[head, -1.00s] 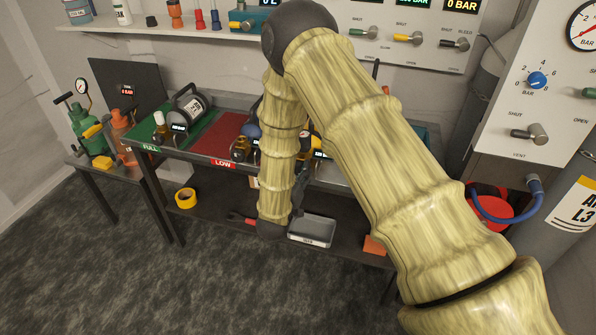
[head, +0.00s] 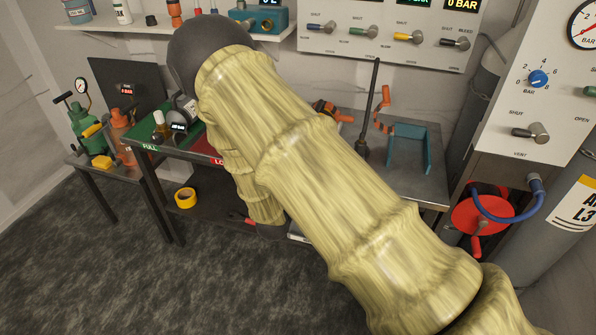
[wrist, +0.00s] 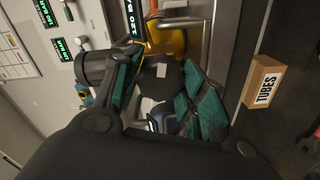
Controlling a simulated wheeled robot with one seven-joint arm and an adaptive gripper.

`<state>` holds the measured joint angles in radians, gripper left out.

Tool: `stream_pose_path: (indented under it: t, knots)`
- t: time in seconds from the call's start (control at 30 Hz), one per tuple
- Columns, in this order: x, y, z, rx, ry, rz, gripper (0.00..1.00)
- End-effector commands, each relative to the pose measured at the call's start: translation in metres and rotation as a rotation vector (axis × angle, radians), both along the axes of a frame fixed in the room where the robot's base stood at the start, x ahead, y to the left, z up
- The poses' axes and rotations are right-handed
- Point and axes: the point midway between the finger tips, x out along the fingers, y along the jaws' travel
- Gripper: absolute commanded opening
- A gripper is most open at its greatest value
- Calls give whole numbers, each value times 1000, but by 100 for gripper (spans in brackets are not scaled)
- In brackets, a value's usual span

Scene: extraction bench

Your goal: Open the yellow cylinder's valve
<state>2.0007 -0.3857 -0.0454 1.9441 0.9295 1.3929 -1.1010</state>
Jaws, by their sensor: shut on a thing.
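The yellow cylinder (wrist: 176,42) shows in part in the wrist view, as a yellow body beside a lit display (wrist: 133,20). A dark round part with a small pale square, which looks like its valve knob (wrist: 158,88), lies in front of the yellow body. My gripper (wrist: 162,84) has its green-padded fingers on both sides of this dark part and is shut on it. How far the valve is turned cannot be told. In the head view my arm hides the gripper and the cylinder.
A box marked TUBES (wrist: 264,82) lies at the right of the wrist view. On the bench in the head view are a dark upright rod (head: 369,105), a blue bracket (head: 408,147) and orange clamps (head: 384,97). A red reel (head: 480,212) hangs at the right.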

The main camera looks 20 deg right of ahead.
Motion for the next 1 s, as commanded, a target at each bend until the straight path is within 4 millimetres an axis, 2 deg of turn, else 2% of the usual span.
stream_pose_path:
  t: [0.4, 0.93, 0.97, 1.0]
  knots:
    - [-2, 0, -3, -142, 105, -1, 17]
    - [-2, 0, -3, -159, 117, -1, 17]
    - [-2, 0, -3, -159, 117, -1, 47]
    - [-2, 0, -3, -159, 116, -1, 54]
